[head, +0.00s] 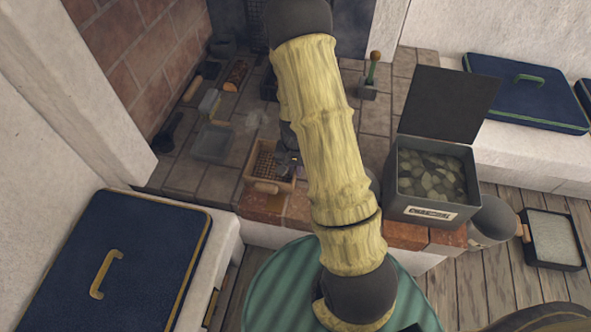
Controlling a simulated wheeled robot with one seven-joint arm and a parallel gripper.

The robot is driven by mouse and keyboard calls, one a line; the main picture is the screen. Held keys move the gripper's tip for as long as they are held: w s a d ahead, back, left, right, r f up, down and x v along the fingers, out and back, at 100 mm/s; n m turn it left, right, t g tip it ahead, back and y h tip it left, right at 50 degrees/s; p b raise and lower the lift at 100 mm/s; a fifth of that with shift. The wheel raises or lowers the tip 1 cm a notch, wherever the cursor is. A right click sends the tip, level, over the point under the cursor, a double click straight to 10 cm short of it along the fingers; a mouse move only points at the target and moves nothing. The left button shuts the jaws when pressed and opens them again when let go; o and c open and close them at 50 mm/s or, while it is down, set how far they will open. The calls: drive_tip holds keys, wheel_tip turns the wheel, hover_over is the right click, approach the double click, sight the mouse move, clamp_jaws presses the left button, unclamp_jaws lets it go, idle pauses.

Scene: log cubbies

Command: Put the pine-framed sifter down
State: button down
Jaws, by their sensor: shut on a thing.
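The pine-framed sifter (256,178), a light wooden box frame with a mesh bottom and a short handle at its front, is over the tiled hearth, near its brick front edge. My gripper (286,160) is at the sifter's right side, shut on it and partly hidden behind my arm. I cannot tell whether the sifter touches the tiles or hangs just above them.
An open dark bin (432,205) of pale flakes stands to the right. A clear tray (212,142) and small tools lie left on the hearth (187,174). A black-framed tray (552,238) lies on the floor at right.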

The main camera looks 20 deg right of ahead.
drive_tip(key=shift+f, duration=0.1)
drive_tip(key=c, duration=1.6)
unclamp_jaws()
drive_tip(key=shift+o, duration=0.2)
wheel_tip(320, 180, up, 12)
drive_tip(key=p, duration=0.5)
